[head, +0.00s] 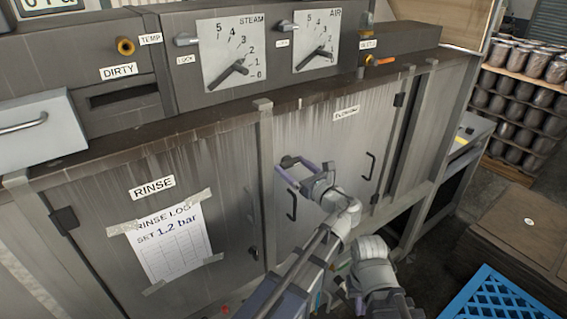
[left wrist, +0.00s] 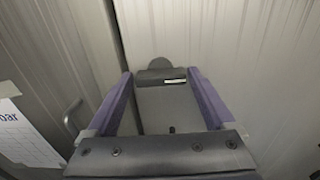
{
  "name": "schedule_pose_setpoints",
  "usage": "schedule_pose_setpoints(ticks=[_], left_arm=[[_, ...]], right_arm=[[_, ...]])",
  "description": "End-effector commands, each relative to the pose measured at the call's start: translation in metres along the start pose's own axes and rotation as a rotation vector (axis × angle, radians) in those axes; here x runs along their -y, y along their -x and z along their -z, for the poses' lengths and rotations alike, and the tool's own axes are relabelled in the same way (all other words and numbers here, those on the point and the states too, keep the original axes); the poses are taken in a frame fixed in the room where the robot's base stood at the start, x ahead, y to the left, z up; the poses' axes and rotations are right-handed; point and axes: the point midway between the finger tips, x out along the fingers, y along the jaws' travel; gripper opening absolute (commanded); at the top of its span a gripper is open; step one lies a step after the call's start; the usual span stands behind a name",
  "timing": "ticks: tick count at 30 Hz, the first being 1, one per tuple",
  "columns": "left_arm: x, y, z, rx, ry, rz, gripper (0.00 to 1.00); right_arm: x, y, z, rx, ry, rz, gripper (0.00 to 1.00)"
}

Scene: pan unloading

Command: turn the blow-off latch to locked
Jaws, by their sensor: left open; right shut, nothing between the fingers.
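The latch (head: 289,160) is a small dark round-topped knob on the grey door under a label that looks like BLOW-OFF. In the left wrist view the latch (left wrist: 159,63) shows a dark crossbar with a short white mark, lying crosswise between the fingertips. My left gripper (head: 293,169) is open, its purple fingers at either side of the latch. Its fingers (left wrist: 160,76) also show in the left wrist view; whether they touch the latch I cannot tell.
The door has black handles (head: 291,204) and (head: 369,166). A RINSE door (head: 100,205) with a paper log (head: 172,243) is at left. STEAM and AIR gauges (head: 231,55) sit above. A blue crate (head: 495,300) and brown boxes (head: 530,235) stand at right.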

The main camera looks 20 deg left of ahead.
Motion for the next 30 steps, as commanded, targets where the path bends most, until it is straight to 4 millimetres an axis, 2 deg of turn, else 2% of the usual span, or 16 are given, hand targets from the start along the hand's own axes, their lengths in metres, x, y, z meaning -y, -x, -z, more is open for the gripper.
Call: schedule_pose_setpoints(ticks=[8,25,30], left_arm=[[0.0008,0.0002,0.0000,0.000,0.000,0.001,0.85],[0.0006,0.0000,0.0000,0.000,0.000,0.000,0.21],[0.0005,0.0000,0.0000,0.000,0.008,0.000,0.19]], right_arm=[[-0.0001,0.0000,-0.0003,0.000,0.000,0.000,0.00],[-0.0001,0.0000,-0.0002,0.000,0.000,0.000,0.00],[-0.0001,0.0000,-0.0002,0.000,0.000,0.000,0.00]])
